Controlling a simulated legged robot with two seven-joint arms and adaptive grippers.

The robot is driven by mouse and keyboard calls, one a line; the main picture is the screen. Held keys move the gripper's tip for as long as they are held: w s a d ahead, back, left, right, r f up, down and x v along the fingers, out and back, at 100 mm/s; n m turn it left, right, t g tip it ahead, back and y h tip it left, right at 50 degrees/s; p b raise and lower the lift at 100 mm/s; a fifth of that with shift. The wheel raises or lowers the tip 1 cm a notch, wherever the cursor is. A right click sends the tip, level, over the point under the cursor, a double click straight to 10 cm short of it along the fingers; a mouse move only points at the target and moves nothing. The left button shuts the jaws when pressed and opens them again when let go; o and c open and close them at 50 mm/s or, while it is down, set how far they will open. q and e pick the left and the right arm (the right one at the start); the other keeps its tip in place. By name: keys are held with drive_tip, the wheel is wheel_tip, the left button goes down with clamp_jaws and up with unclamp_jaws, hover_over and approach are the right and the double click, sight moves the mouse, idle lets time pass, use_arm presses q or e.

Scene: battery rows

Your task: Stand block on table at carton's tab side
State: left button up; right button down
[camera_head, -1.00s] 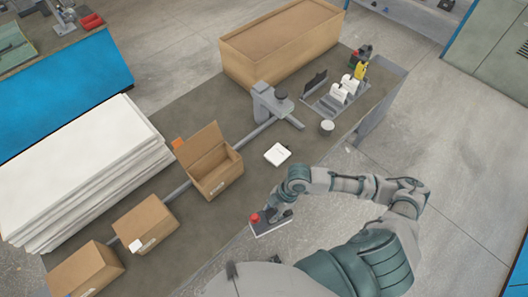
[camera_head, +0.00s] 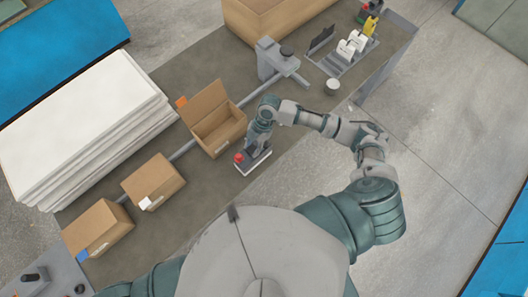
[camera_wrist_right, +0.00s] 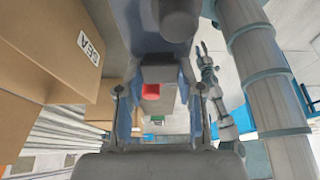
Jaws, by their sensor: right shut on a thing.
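My right gripper (camera_head: 257,146) is shut on a block (camera_head: 254,164), grey with a pale lower edge and a red part. It is held at the near side of the open carton (camera_head: 222,139), apart from it; I cannot tell whether it touches the table. In the right wrist view the grey block with its red patch (camera_wrist_right: 152,91) shows between the fingers. The brown carton has its lid up and an orange tab (camera_head: 181,101) at its left.
Two closed cartons (camera_head: 153,181) (camera_head: 97,228) stand along the rail (camera_head: 183,150) at lower left. White stacked sheets (camera_head: 80,115) lie to the left. A grey post fixture (camera_head: 268,60), a white puck (camera_head: 332,87) and a rack (camera_head: 345,60) are at upper right.

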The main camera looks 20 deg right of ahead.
drive_tip(key=shift+w+a+r, duration=0.1)
drive_tip(key=shift+w+a, duration=0.4)
drive_tip(key=shift+w, duration=0.3)
drive_tip(key=shift+f, duration=0.35)
drive_tip(key=f, duration=0.2)
drive_tip(key=shift+d+f+p, duration=0.35)
drive_tip(key=shift+f, duration=0.05)
drive_tip(key=shift+d+f, duration=0.1)
drive_tip(key=shift+d, duration=0.05)
drive_tip(key=c, duration=1)
unclamp_jaws()
drive_tip(key=shift+f, duration=0.1)
drive_tip(key=shift+o, duration=1.4)
use_arm(q)
drive_tip(key=shift+a+r, duration=0.35)
use_arm(e)
drive_tip(key=shift+s+a, duration=0.1)
drive_tip(key=shift+a, duration=0.2)
use_arm(q)
drive_tip(key=shift+a, duration=0.1)
